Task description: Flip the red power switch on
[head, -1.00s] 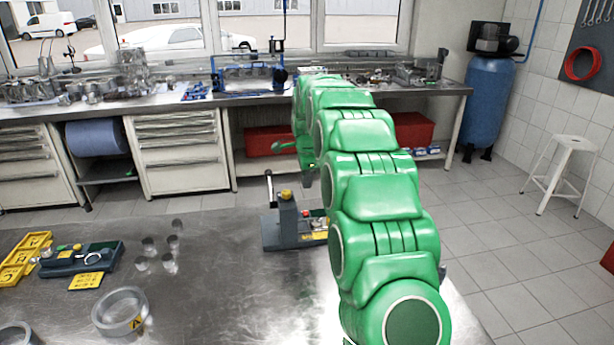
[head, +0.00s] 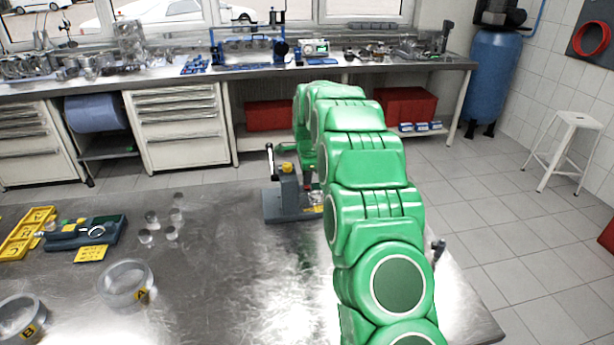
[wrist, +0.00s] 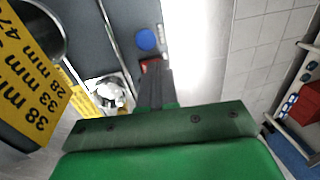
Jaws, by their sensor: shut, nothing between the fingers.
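A small red switch (wrist: 151,64) shows in the wrist view on a grey machine base (wrist: 140,14), just beyond my fingertips and partly covered by them. A round blue button (wrist: 146,39) sits beside it. My gripper (wrist: 153,76) is shut and empty, its dark fingers close together. I cannot tell whether the fingertips touch the switch. In the head view the grey machine (head: 288,190), with a yellow knob (head: 287,167) on top, stands on the metal table. My green arm hides its right side.
A yellow label with millimetre sizes (wrist: 30,80) is close at the left of the wrist view. The table's middle is clear.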

